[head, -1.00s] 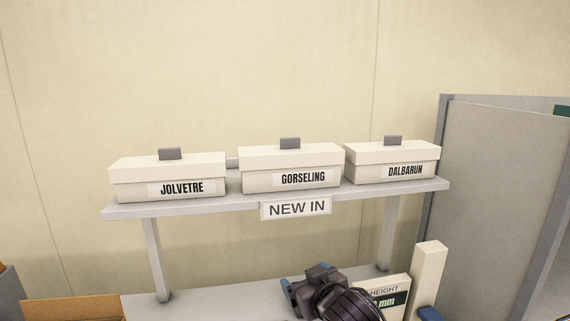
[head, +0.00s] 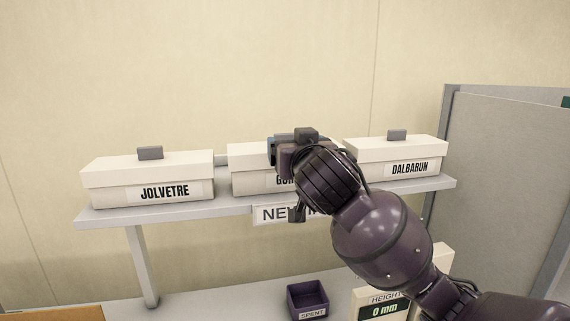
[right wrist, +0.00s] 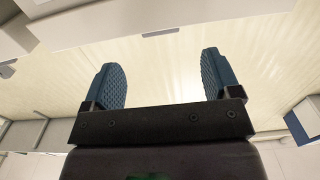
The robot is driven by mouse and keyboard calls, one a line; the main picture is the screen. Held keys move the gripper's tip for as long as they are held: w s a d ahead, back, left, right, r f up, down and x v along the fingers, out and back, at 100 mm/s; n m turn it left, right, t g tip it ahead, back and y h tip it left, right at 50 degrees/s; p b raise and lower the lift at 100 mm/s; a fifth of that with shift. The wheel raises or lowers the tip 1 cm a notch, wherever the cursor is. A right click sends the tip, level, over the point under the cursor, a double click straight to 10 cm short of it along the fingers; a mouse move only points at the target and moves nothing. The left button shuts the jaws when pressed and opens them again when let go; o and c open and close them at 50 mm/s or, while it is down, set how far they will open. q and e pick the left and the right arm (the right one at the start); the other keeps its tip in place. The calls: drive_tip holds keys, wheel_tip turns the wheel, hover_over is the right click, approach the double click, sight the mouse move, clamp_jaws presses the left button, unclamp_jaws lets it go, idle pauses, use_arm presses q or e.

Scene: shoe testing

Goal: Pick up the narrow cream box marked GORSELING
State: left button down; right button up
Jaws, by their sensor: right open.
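The cream GORSELING box (head: 247,158) stands on the grey shelf (head: 215,214) between two other cream boxes. My right arm covers its right part and most of its label in the head view. My right gripper (right wrist: 162,78) is open, with two blue ridged fingers apart and nothing between them. In the head view the right gripper (head: 288,142) is in front of or above the GORSELING box; the gap between them cannot be told. A cream edge with a grey piece (right wrist: 160,33) crosses the top of the right wrist view, beyond the fingertips. My left gripper is not in view.
The JOLVETRE box (head: 147,178) stands to the left and the DALBARUN box (head: 395,154) to the right. A NEW IN sign (head: 270,214) hangs on the shelf front. Below are a purple SPENT bin (head: 307,299) and a height gauge (head: 384,309). A grey panel (head: 492,180) stands at right.

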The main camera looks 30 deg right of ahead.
sight(286, 136)
drive_tip(key=shift+p+x, duration=0.35)
drive_tip(key=shift+x, duration=3.05)
drive_tip(key=c, duration=1.5)
